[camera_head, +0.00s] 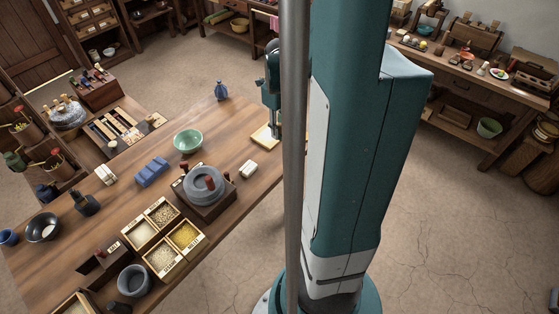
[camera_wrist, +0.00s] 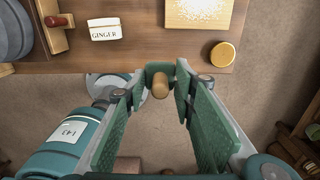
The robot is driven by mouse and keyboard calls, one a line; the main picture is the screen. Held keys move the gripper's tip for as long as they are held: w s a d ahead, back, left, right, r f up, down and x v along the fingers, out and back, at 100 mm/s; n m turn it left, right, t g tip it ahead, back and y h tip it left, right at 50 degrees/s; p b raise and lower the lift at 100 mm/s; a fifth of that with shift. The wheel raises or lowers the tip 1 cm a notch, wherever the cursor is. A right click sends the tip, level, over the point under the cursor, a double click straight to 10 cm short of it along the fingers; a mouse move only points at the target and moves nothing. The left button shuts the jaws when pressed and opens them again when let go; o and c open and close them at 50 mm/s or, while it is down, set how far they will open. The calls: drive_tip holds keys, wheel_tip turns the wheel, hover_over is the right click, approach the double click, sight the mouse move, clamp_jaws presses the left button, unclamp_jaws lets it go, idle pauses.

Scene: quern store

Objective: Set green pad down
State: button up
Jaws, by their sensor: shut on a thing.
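In the wrist view the green pad (camera_wrist: 153,70), with a tan wooden knob, is between the fingertips of my gripper (camera_wrist: 162,79). My gripper is shut on it. The pad is in the air and, in this view, appears over the floor just off the edge of the wooden table (camera_wrist: 130,58). In the head view my gripper (camera_head: 271,122) hangs at the table's far right end, by a pale board (camera_head: 262,138). The grey pole and my arm hide part of that area, and I cannot make out the pad there.
In the wrist view the floured board (camera_wrist: 198,14), a round yellow-topped piece (camera_wrist: 222,54) and a white GINGER box (camera_wrist: 106,27) lie near the table edge. A stone quern (camera_head: 204,185), green bowl (camera_head: 188,141) and grain boxes (camera_head: 163,212) stand further along. Bare wood shows between them.

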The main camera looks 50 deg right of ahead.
sight(280, 136)
drive_tip(key=shift+w+f, duration=0.1)
drive_tip(key=shift+f, duration=1.95)
drive_tip(key=shift+f+b, duration=0.7)
drive_tip(key=shift+f, duration=2.25)
drive_tip(key=shift+f+b, duration=0.55)
drive_tip(key=shift+f, duration=1.5)
drive_tip(key=shift+f, duration=0.2)
drive_tip(key=o, duration=0.8)
